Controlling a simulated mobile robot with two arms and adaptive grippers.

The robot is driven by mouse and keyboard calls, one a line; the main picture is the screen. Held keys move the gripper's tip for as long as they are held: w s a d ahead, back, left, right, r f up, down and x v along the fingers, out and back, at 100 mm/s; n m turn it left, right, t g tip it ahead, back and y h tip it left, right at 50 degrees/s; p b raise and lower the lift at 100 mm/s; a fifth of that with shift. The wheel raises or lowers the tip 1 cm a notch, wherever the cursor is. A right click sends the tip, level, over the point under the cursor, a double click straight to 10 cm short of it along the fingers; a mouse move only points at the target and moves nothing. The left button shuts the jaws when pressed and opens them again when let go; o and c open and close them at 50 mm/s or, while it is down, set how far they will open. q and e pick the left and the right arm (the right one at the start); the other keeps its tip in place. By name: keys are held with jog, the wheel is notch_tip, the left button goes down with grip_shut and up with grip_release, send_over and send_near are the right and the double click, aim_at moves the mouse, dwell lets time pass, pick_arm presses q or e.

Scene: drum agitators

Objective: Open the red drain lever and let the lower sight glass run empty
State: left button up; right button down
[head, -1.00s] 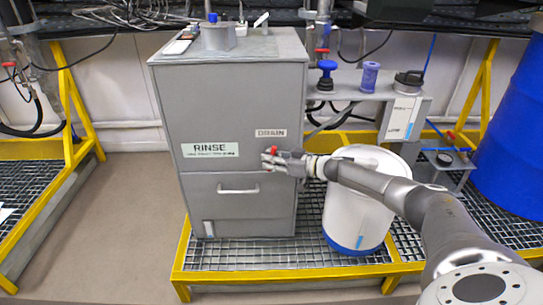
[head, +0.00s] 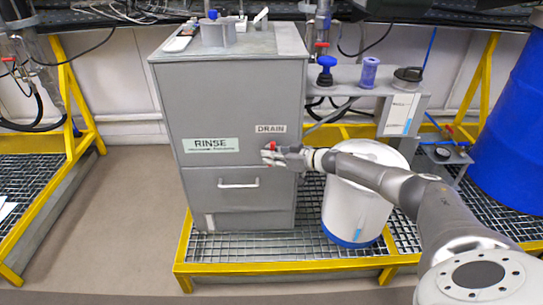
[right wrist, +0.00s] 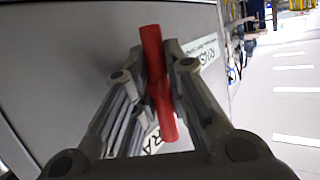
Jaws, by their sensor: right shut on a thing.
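The red drain lever (right wrist: 152,60) stands between the two fingers of my right gripper in the right wrist view, and they are shut on it. In the head view my right gripper (head: 268,156) is at the front of the grey cabinet (head: 232,95), just below the DRAIN label (head: 271,128). Only small bits of red show there, so the lever's angle is hard to tell. A narrow pale strip (head: 210,222), possibly the lower sight glass, sits low on the cabinet front. Its level is too small to read. My left gripper is not in view.
A white drum with a blue base (head: 350,212) stands right of the cabinet, under my right arm. A yellow-edged grating (head: 280,268) runs below. A shelf (head: 345,82) and a large blue drum (head: 515,150) are further right. Brown floor lies open at left.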

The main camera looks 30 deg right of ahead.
jog(key=c, duration=1.7)
grip_release()
jog(key=shift+f, duration=0.1)
jog(key=shift+s, duration=0.1)
jog(key=v, duration=1.1)
jog(key=shift+s+d+r, duration=0.2)
jog(key=shift+s, duration=0.1)
